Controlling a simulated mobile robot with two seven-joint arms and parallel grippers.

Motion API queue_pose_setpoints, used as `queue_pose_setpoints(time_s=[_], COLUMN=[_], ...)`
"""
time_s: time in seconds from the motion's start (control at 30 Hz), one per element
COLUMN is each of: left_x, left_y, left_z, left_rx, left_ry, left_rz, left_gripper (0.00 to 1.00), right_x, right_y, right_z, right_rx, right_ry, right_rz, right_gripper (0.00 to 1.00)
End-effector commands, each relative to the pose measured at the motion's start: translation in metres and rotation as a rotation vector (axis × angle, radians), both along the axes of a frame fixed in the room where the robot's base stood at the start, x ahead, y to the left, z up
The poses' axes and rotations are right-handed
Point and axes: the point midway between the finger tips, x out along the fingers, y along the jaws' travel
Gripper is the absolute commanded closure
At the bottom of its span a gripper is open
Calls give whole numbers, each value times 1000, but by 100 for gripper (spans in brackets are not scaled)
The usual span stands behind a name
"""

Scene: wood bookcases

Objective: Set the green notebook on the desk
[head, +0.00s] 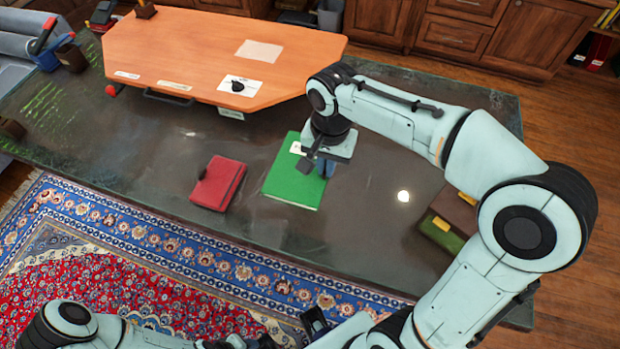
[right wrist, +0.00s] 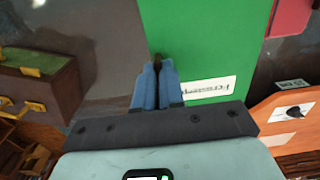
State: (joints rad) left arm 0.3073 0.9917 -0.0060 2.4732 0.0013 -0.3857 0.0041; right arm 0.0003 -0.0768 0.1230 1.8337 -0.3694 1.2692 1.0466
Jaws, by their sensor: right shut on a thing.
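The green notebook (head: 293,182) is over the dark desk (head: 130,150), and it also shows in the right wrist view (right wrist: 200,60). A white label (right wrist: 208,88) is on its cover. My right gripper (head: 325,167) is at the notebook's right edge. In the right wrist view its blue fingers (right wrist: 157,70) are closed together on that edge. I cannot tell whether the notebook touches the desk or is slightly above it. My left arm is low at the bottom of the head view; its fingers do not show clearly.
A red notebook (head: 218,184) lies left of the green one. An orange board (head: 200,55) covers the back of the desk. A brown and green box (head: 452,222) stands at the desk's right. Bare desk shows between the green notebook and the box.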

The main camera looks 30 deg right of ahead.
Motion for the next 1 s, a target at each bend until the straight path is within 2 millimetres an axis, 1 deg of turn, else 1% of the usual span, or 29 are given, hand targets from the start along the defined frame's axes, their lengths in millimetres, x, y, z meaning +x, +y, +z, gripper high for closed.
queue_pose_setpoints(time_s=[0.03,0.1,0.3,0.4,0.5,0.7,0.9,1.0], left_x=[-2,-3,-6,-7,-8,-8,-9,-10], left_y=[0,0,0,0,0,0,0,0], left_z=[-4,-7,-15,-18,-20,-22,-26,-27], left_rx=[0,0,0,0,0,0,-1,-1], left_ry=[2,3,7,8,9,9,11,11], left_rz=[0,0,0,0,0,0,0,0], left_gripper=[57,57,57,57,57,57,57,57], right_x=[-2,-2,-1,-1,-1,0,0,0], right_y=[0,0,0,0,0,0,0,0], right_z=[-15,-35,-88,-112,-129,-145,-175,-182], right_rx=[0,-1,0,1,0,0,0,0], right_ry=[6,9,8,7,4,3,3,1], right_rz=[0,0,0,-1,0,-2,0,-1], right_gripper=[100,100,100,100,100,100,100,100])
